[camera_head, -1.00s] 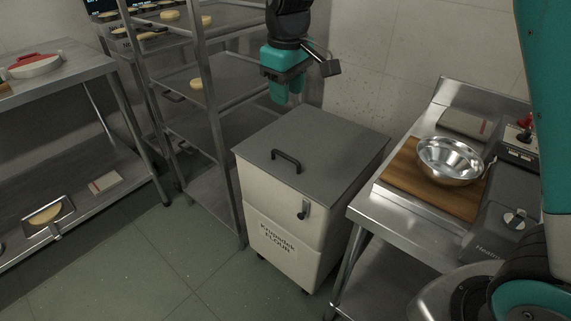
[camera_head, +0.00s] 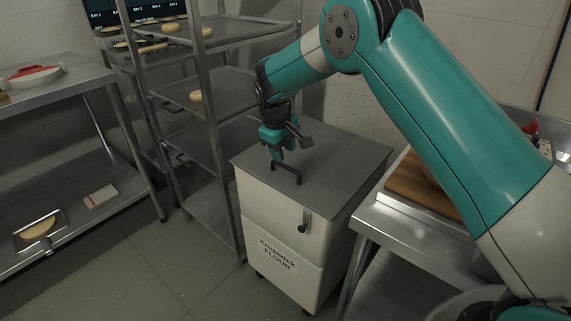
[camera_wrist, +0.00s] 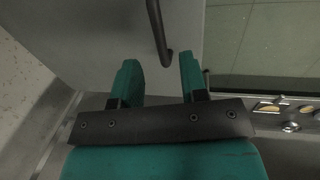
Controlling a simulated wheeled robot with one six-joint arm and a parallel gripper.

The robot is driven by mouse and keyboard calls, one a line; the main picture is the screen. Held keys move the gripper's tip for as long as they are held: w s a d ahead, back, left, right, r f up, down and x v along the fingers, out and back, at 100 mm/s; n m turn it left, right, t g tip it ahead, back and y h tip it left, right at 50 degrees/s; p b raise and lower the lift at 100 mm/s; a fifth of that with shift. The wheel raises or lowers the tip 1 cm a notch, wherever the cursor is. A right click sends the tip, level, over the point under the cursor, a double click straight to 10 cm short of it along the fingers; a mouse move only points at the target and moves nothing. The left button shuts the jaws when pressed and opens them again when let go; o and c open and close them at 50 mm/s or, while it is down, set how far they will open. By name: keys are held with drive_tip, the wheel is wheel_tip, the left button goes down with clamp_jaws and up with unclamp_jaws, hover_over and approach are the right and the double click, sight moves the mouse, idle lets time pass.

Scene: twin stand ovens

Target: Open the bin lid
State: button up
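The flour bin (camera_head: 288,239) is a white box on casters with a grey lid (camera_head: 338,165), which lies flat and closed. A dark bar handle (camera_head: 287,176) stands up from the lid near its left edge. My gripper (camera_head: 279,158) points down just above the handle in the head view. In the wrist view my gripper (camera_wrist: 160,75) has its two teal fingers apart, with a gap between them. The handle (camera_wrist: 158,35) shows just beyond the fingertips, reaching towards the gap. I cannot tell whether a finger touches it.
A steel rack (camera_head: 211,130) with trays stands close on the bin's left. A steel table (camera_head: 395,226) with a wooden board (camera_head: 417,191) stands close on its right, partly hidden by my arm. A wall is behind the bin. The floor (camera_head: 165,270) in front is clear.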

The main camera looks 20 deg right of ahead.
sight(286, 166)
drive_tip(key=shift+w+d+f, duration=0.1)
drive_tip(key=shift+d+f, duration=0.05)
drive_tip(key=shift+f, duration=0.75)
drive_tip(key=shift+w+d+f, duration=0.1)
drive_tip(key=shift+d+f, duration=0.05)
drive_tip(key=shift+f, duration=0.7)
drive_tip(key=shift+w+d+f, duration=0.1)
drive_tip(key=shift+d+f, duration=0.05)
drive_tip(key=shift+f, duration=0.75)
drive_tip(key=shift+r, duration=0.1)
clamp_jaws()
